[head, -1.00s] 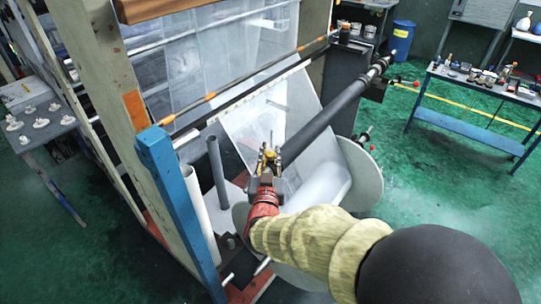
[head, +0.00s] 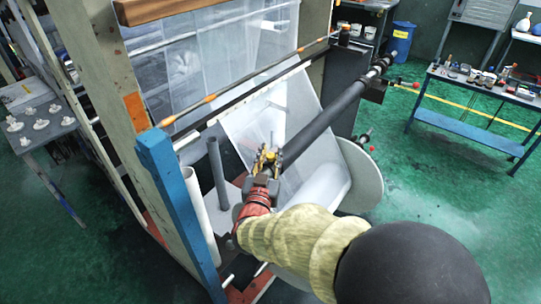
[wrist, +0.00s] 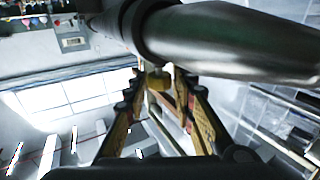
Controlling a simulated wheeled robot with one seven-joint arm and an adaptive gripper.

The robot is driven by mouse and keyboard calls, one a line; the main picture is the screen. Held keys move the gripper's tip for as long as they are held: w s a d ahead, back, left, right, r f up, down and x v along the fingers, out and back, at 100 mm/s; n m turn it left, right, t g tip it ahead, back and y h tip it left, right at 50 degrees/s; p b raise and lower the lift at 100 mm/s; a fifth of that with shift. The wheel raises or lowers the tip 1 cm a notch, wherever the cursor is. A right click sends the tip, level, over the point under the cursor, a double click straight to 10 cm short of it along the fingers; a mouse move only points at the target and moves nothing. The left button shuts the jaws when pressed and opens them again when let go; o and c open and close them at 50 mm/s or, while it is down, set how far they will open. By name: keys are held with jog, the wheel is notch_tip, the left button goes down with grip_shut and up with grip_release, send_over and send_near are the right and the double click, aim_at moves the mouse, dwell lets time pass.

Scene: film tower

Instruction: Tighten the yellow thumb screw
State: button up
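The yellow thumb screw (wrist: 157,80) is a small knob below the dark roller shaft in the wrist view. My gripper (wrist: 160,88) has its two yellow and black fingers reaching up on either side of the screw. The fingers look spread, with gaps to the knob; contact cannot be made out clearly. In the head view my gripper (head: 266,161) is at the near end of the dark roller shaft (head: 325,122), and the screw cannot be told apart from the yellow fingers there.
A blue post (head: 178,200) and a white upright tube (head: 200,212) stand left of my gripper. A film roll with a large pale disc (head: 364,178) lies below the shaft. A blue workbench (head: 470,118) is at the right, with open green floor before it.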

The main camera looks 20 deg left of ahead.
jog(key=shift+o, duration=1)
jog(key=s+d, duration=0.1)
jog(key=s, duration=1.1)
jog(key=shift+d, duration=0.1)
